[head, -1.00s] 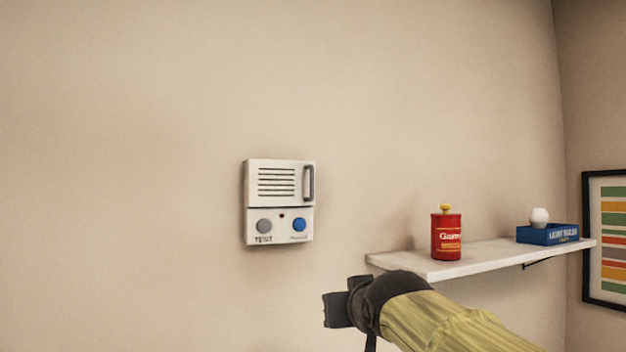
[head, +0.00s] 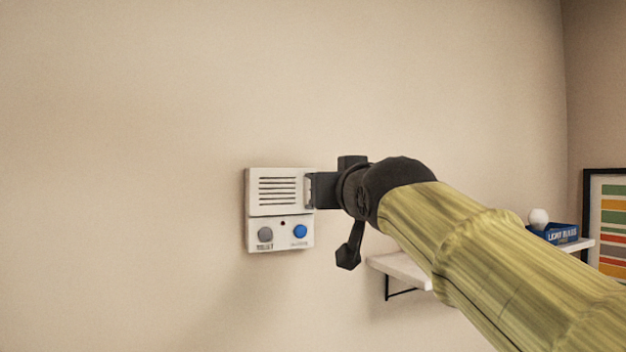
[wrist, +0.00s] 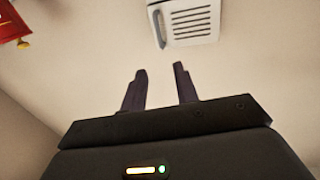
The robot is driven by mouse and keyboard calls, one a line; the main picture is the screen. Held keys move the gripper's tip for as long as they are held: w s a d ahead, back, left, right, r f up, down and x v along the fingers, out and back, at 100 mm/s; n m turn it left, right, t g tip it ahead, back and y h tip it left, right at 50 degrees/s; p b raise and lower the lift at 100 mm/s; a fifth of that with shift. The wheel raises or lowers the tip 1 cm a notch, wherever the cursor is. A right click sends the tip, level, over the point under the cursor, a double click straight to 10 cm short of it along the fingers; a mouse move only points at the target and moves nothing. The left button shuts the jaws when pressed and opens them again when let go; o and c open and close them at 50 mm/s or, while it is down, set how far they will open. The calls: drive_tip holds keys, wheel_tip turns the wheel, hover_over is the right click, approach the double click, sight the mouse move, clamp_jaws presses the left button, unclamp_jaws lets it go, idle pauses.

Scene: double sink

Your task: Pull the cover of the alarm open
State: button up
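The alarm (head: 280,232) is a white box on the wall with a slotted upper cover (head: 272,192), which sits flush above a grey and a blue button. A vertical handle (head: 308,192) is on the cover's right edge. My gripper (head: 320,190) is just right of the handle in the head view and overlaps its edge. In the wrist view my gripper's two dark fingers (wrist: 159,72) are spread with nothing between them. The handle (wrist: 159,28) shows beyond the fingertips there, in line with the gap, on the cover's (wrist: 192,18) left side.
A red can (wrist: 12,24) shows in the wrist view's upper left. The wall left of the alarm is clear.

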drive_tip(key=p, duration=0.7)
approach(287, 192)
drive_tip(key=w+d+r, duration=0.2)
drive_tip(key=w+d, duration=0.2)
drive_tip(key=w, duration=0.3)
drive_tip(key=shift+w+f, duration=0.15)
drive_tip(key=shift+f, duration=0.05)
clamp_jaws()
